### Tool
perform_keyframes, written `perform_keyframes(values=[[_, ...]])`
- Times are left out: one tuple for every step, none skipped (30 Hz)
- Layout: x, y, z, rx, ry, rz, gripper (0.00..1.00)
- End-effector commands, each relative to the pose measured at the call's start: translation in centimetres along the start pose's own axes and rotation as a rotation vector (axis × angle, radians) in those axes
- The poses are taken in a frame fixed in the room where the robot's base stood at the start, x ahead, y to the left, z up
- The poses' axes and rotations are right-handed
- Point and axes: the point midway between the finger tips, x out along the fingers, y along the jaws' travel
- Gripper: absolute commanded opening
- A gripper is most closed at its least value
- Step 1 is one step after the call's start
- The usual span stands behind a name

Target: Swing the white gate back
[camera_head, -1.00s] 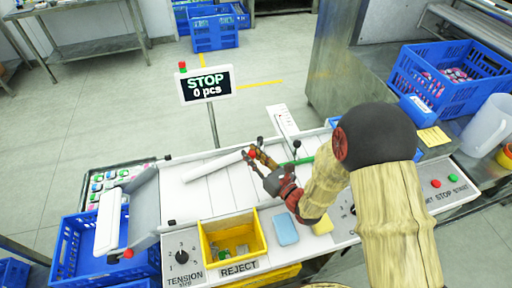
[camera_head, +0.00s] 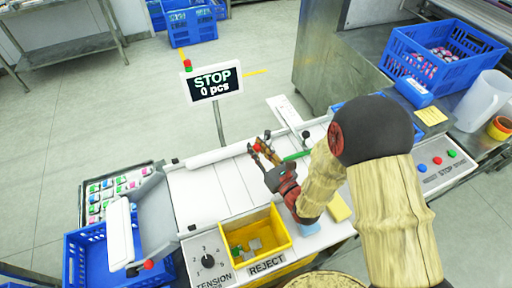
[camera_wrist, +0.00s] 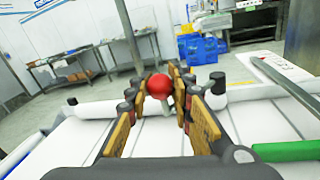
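The white gate (camera_head: 220,153) is a long pale bar along the far side of the white belt deck. A red ball knob (camera_head: 257,147) is at its right end. The gate also shows in the wrist view (camera_wrist: 95,109), with the red knob (camera_wrist: 160,86) in front of my fingers. My gripper (camera_head: 262,146) is at the knob, with its fingers apart on either side of it. In the wrist view my gripper (camera_wrist: 158,88) looks open, and I cannot tell whether a finger touches the knob.
A STOP display (camera_head: 213,83) stands on a post behind the deck. A yellow reject bin (camera_head: 254,236) is at the front, with a yellow block (camera_head: 338,207) to its right. A green rod (camera_head: 296,156) lies right of my gripper. A white flap (camera_head: 119,232) stands at left.

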Motion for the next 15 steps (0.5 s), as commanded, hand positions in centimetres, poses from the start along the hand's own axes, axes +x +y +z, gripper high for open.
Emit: perform_keyframes(values=[[0.08,0.14,0.05,0.000,-0.001,0.004,0.22],[0.08,0.13,0.06,0.000,-0.001,0.004,0.24],[0.08,0.13,0.06,0.000,-0.001,0.004,0.26],[0.07,0.12,0.06,0.000,-0.001,0.004,0.28],[0.07,0.11,0.06,0.000,-0.001,0.004,0.30],[0.07,0.10,0.05,0.000,-0.001,0.003,0.32],[0.06,0.09,0.05,0.000,-0.001,0.003,0.34],[0.06,0.09,0.05,0.000,-0.001,0.003,0.35],[0.05,0.08,0.04,0.000,-0.001,0.003,0.38],[0.05,0.07,0.04,0.000,-0.001,0.002,0.39],[0.05,0.07,0.04,0.000,0.000,0.002,0.41],[0.04,0.06,0.03,0.000,0.000,0.002,0.41],[0.04,0.06,0.03,0.000,0.000,0.002,0.41],[0.04,0.06,0.03,0.000,0.000,0.002,0.41],[0.04,0.05,0.03,0.000,0.000,0.002,0.41]])
